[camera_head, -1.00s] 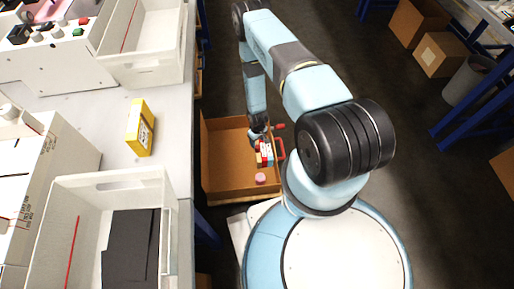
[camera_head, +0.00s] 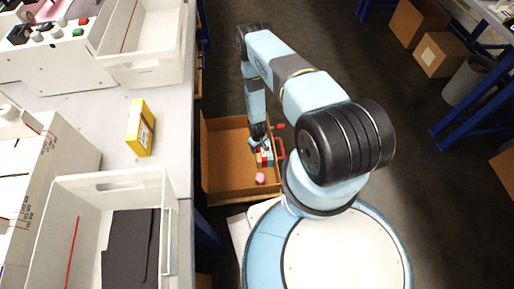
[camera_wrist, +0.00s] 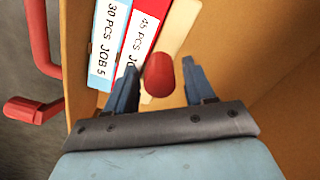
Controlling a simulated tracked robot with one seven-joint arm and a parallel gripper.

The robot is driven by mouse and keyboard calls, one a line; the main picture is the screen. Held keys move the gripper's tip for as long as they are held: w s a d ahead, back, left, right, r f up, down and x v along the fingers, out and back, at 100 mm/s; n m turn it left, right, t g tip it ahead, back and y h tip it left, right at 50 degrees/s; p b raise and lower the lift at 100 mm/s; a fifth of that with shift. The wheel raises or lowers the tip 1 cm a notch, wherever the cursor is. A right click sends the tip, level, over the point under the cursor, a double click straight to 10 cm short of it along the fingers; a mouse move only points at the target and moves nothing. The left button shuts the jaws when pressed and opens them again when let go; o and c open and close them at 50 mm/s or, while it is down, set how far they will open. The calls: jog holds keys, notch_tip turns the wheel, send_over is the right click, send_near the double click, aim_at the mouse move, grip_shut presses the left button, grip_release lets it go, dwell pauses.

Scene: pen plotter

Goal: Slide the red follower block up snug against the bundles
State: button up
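In the wrist view a rounded red peg (camera_wrist: 158,75) stands between my gripper's fingers (camera_wrist: 160,85); I take it as part of the red follower block. The fingers are apart, with a visible gap on the peg's right side; contact on the left is unclear. Left of it lie a blue-edged bundle (camera_wrist: 104,45), labelled "30 PCS JOB 5", a red bundle (camera_wrist: 140,28) and a cream slab (camera_wrist: 178,38), side by side. The peg overlaps the slab in view. The head view shows a pink-red knob (camera_head: 260,179) near the bundles; the gripper (camera_head: 258,141) partly hides them.
The bundles sit in an open brown drawer (camera_head: 222,165) with a red handle (camera_head: 280,148) on its right. Bare drawer floor shows left of the gripper. The workbench (camera_head: 110,115) is at left, with a yellow box (camera_head: 140,128) on it.

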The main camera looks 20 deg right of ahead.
grip_shut()
dwell(0.4)
jog(key=shift+d, duration=0.3)
jog(key=shift+o, duration=0.7)
grip_release()
notch_tip(320, 180, up, 14)
jog(key=shift+f, duration=0.15)
